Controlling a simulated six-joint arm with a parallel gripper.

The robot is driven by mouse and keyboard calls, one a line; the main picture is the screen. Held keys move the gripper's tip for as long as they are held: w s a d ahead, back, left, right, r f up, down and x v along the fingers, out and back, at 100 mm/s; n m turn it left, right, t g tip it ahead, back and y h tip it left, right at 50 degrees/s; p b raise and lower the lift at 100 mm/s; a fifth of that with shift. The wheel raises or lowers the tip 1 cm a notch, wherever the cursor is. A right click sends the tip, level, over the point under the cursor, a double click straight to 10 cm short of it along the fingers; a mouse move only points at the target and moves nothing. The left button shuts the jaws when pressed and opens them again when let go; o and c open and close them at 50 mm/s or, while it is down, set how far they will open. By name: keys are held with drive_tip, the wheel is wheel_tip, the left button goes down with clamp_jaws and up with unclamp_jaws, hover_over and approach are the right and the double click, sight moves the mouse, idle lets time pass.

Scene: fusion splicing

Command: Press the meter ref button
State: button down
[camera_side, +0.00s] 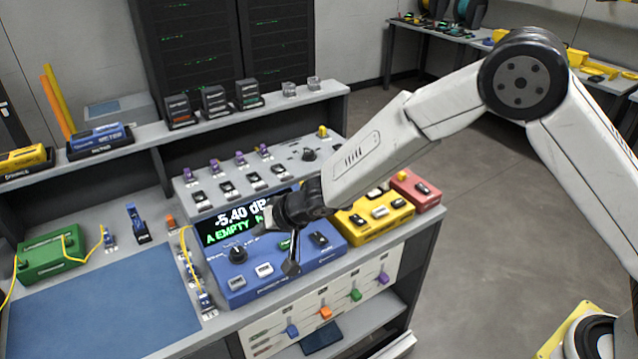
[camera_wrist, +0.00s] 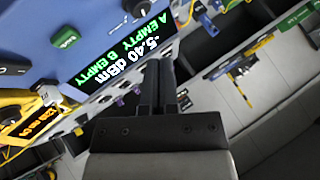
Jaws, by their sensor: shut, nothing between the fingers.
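The blue meter (camera_side: 285,285) sits on the bench. Its lit screen (camera_side: 222,232) reads -5.40 dBm with green text below. A black knob (camera_side: 238,252) and two pale buttons, one (camera_side: 237,283) left of the other (camera_side: 264,270), are on its top. A green button (camera_side: 285,244) shows partly beside my gripper; it is clearer in the wrist view (camera_wrist: 65,38), with a blurred label. My gripper (camera_side: 290,268) is shut and empty over the meter's right part, pointing down. In the wrist view its fingers (camera_wrist: 158,72) overlap the screen's edge. Contact with the panel cannot be told.
A yellow device (camera_side: 375,225) and a red box (camera_side: 418,190) stand right of the meter. Small connectors and a yellow fibre (camera_side: 187,262) lie left, beside a blue mat (camera_side: 100,310). A raised panel with switches (camera_side: 228,187) stands behind.

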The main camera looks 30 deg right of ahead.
sight(259, 268)
drive_tip(key=shift+a+f, duration=0.1)
drive_tip(key=shift+f, duration=0.1)
idle(0.4)
drive_tip(key=shift+f, duration=4.2)
drive_tip(key=shift+f, duration=0.9)
drive_tip(key=shift+r, duration=0.85)
drive_tip(key=shift+r, duration=0.1)
drive_tip(key=shift+r, duration=2.45)
